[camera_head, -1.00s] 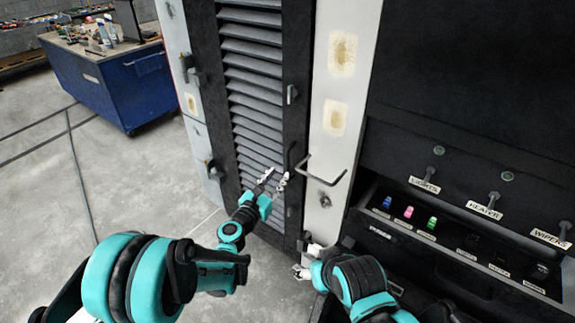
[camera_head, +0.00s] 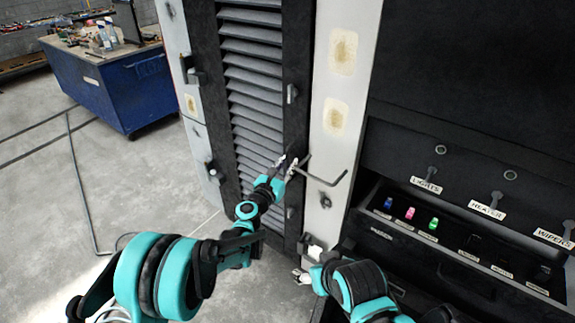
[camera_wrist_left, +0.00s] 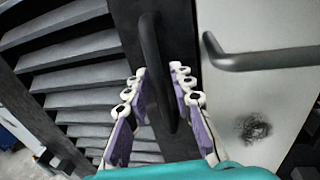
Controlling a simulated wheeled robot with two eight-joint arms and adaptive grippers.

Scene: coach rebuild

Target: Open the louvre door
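The louvre door (camera_head: 258,90) has grey slats in a black frame and looks shut. Its black upright bar handle shows in the left wrist view (camera_wrist_left: 154,65); in the head view the gripper largely covers it. My left gripper (camera_head: 288,163) is at the handle. In the left wrist view its purple-padded fingers (camera_wrist_left: 160,105) are apart, one on each side of the handle's lower part, with gaps visible. My right gripper (camera_head: 303,266) is low by the white post's foot, partly hidden by its own arm; its finger opening is unclear.
A second black bar handle (camera_head: 328,180) juts from the white post (camera_head: 334,130) just right of the door handle. A switch panel with labels (camera_head: 425,186) and an open drawer-like tray (camera_head: 400,227) lie right.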

